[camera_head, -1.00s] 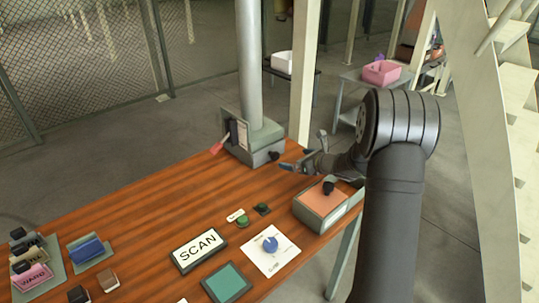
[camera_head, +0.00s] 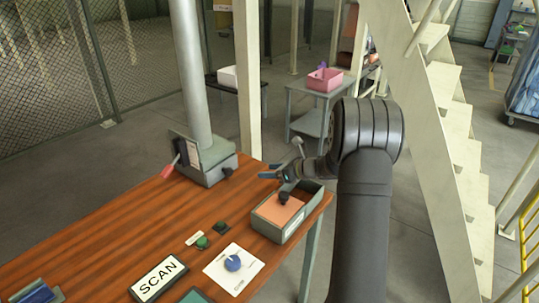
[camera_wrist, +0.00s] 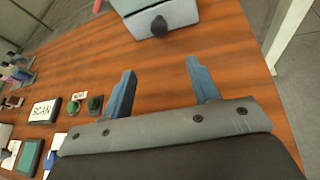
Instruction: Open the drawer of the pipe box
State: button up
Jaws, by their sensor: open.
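The pipe box (camera_head: 207,165) is a grey box at the foot of the thick grey pipe, on the table's far edge. A dark round knob (camera_head: 227,172) is on its front face. The drawer looks flush with the box. In the wrist view the pipe box (camera_wrist: 178,14) is at the top, with its knob (camera_wrist: 159,27) centred beyond my fingers. My gripper (camera_head: 271,172) is open and empty, right of the knob and apart from it. Its two blue fingers also show in the wrist view (camera_wrist: 160,68), with bare table between them.
A grey box with a salmon top (camera_head: 277,212) and dark knob stands at the table's right end, close by my gripper. A SCAN sign (camera_head: 158,277), a blue dial on a white plate (camera_head: 232,263) and green buttons (camera_head: 202,242) lie nearer. A red-handled lever (camera_head: 170,168) is on the pipe box's left.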

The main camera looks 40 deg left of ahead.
aim_at(231, 173)
jog(key=x, duration=1.7)
jog(key=shift+a+f, duration=0.1)
